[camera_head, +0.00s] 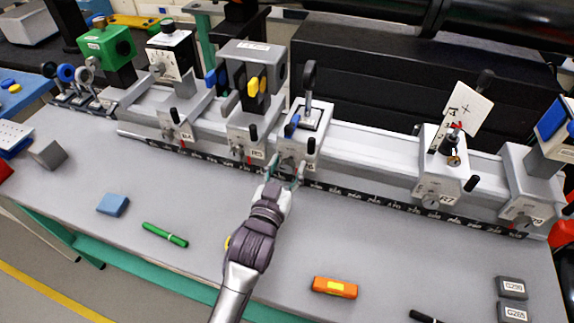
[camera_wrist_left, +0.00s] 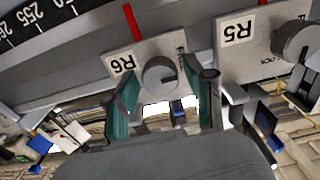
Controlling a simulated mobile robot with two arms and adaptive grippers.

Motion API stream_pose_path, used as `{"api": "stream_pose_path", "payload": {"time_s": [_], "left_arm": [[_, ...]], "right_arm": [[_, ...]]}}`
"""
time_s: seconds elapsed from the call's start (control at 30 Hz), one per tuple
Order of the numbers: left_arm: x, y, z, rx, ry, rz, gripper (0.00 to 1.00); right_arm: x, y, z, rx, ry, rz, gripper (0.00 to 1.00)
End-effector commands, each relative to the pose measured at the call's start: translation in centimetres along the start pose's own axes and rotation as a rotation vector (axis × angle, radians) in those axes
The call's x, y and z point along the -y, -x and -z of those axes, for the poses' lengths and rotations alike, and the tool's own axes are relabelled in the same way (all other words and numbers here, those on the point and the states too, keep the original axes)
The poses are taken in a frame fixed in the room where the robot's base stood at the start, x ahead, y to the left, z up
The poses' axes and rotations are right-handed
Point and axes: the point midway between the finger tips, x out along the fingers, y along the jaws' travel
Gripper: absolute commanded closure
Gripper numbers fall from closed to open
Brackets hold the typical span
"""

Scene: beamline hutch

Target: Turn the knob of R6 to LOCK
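The R6 carriage (camera_head: 316,117) sits on the rail, a white block with a dark post on top. In the left wrist view its R6 label (camera_wrist_left: 122,65) appears upside down beside the round grey knob (camera_wrist_left: 160,75). My left gripper (camera_head: 286,167) is at the R6 front face, partly covering the knob in the head view. In the left wrist view its teal fingers (camera_wrist_left: 163,88) are spread on either side of the knob, with gaps showing. The knob's exact setting is too small to read. My right gripper is in neither view.
The R5 carriage (camera_wrist_left: 237,42) with its own knob (camera_wrist_left: 297,40) is close beside R6. Carriage R7 (camera_head: 437,180) is farther right on the rail. A blue block (camera_head: 113,204), green marker (camera_head: 165,235) and orange box (camera_head: 335,287) lie on the grey bench.

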Motion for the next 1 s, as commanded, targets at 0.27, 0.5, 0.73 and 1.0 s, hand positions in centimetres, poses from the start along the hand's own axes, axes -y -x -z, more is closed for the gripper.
{"api": "stream_pose_path", "payload": {"time_s": [0.27, 0.5, 0.73, 1.0], "left_arm": [[0.0, 0.0, 0.0, 0.0, 0.0, 0.0, 0.98], [0.0, 0.0, 0.0, 0.001, -0.016, 0.0, 1.0], [0.0, -0.1, 0.1, 0.003, -0.107, 0.0, 1.0], [0.0, -0.1, 0.2, 0.002, -0.328, 0.0, 1.0]], "right_arm": [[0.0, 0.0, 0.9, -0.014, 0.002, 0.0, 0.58], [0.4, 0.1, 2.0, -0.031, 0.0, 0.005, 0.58], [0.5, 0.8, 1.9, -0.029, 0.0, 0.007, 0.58], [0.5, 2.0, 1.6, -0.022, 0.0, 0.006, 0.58]]}}
